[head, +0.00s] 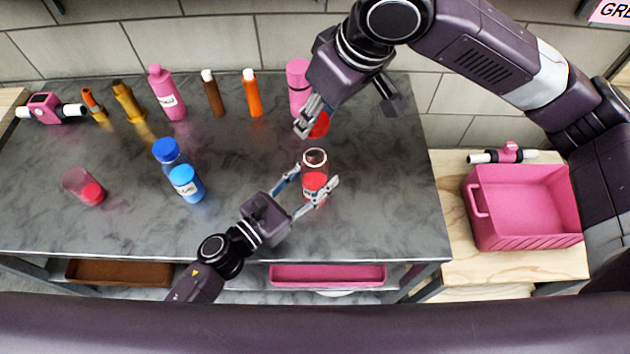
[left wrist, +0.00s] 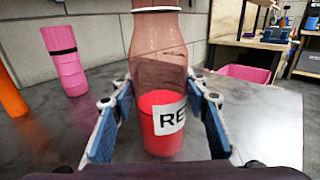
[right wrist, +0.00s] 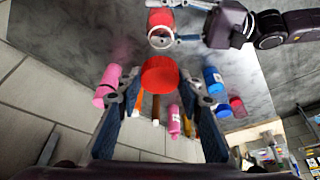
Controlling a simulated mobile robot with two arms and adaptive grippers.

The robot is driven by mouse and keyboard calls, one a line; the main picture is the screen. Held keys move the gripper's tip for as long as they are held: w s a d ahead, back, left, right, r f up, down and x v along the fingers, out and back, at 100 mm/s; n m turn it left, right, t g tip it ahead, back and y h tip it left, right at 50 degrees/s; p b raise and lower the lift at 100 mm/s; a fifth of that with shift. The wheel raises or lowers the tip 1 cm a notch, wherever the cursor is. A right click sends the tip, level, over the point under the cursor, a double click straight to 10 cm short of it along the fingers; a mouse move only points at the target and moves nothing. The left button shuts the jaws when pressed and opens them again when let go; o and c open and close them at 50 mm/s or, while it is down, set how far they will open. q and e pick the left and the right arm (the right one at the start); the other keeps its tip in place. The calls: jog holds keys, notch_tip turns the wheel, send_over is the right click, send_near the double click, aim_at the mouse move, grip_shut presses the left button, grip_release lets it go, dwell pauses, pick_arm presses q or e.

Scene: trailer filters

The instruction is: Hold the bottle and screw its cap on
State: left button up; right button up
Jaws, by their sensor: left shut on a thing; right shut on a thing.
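The open bottle (head: 314,170) stands upright on the grey table, clear with red contents and a white label; it also shows in the left wrist view (left wrist: 160,60). My left gripper (head: 306,193) is shut around its lower part, one finger on each side. My right gripper (head: 308,122) is shut on the red cap (head: 319,125), which it holds above and behind the bottle, apart from it. The cap shows as a red disc between the fingers in the right wrist view (right wrist: 159,76). The bottle's mouth (right wrist: 160,40) is bare.
A pink cylinder (head: 298,84) stands close behind my right gripper. Several bottles and tubes line the back. A pink bin (head: 483,231) is right; table right of the bottle is clear.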

pick_arm(q)
grip_shut()
pick_arm(e)
send_over(314, 150)
jog(key=shift+s+d+f, duration=0.15)
jog(key=shift+f, duration=1.1)
jog(key=shift+s+d+f, duration=0.15)
jog(key=shift+f, duration=1.1)
jog(key=shift+f, duration=0.1)
jog(key=shift+f, duration=0.8)
jog(key=shift+f, duration=0.6)
